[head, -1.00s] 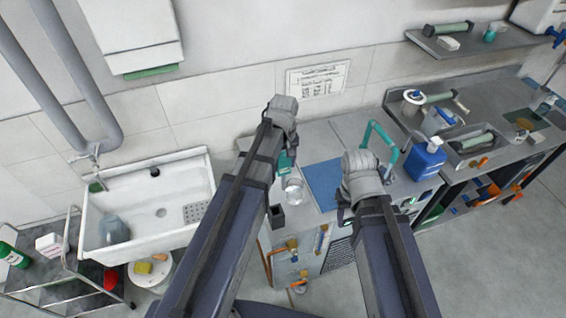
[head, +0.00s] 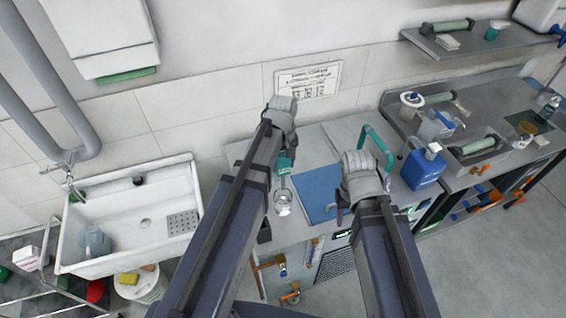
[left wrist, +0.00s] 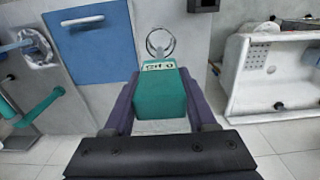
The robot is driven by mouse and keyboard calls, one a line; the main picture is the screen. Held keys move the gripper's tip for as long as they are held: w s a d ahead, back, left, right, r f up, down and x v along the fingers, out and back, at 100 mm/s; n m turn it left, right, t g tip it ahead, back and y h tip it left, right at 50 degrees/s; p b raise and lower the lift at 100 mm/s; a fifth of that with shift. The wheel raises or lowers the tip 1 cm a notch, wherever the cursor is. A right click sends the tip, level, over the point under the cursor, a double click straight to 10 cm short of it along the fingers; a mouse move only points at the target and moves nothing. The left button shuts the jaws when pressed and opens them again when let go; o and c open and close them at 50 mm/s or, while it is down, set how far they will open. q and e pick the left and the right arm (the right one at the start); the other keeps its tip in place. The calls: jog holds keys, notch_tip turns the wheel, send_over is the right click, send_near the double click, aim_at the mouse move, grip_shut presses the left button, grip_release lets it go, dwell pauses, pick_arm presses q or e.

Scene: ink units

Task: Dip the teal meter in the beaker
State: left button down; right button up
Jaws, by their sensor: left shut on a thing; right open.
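The teal meter (head: 284,164) is held in my left gripper (head: 283,156), above the left part of the counter. In the left wrist view the meter (left wrist: 160,95) sits between the two fingers, its small display facing up. The clear glass beaker (head: 283,204) stands on the counter just below the meter in the head view. Its round rim (left wrist: 160,42) shows just beyond the meter in the left wrist view. I cannot tell whether the meter's tip is inside the rim. My right gripper (head: 343,212) is open and empty, right of the blue mat.
The blue mat (head: 317,190) lies right of the beaker. A dark holder (head: 264,233) is partly hidden by my left arm. A teal stand (head: 377,143) and a blue bottle (head: 424,167) stand further right. A white sink (head: 130,215) is at left.

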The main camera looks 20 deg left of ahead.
aim_at(283, 190)
pick_arm(q)
jog(key=shift+f+b, duration=5.2)
jog(key=shift+f, duration=0.3)
jog(key=shift+r, duration=0.1)
notch_tip(283, 190, up, 12)
jog(key=p, duration=1.2)
jog(key=shift+s, duration=0.1)
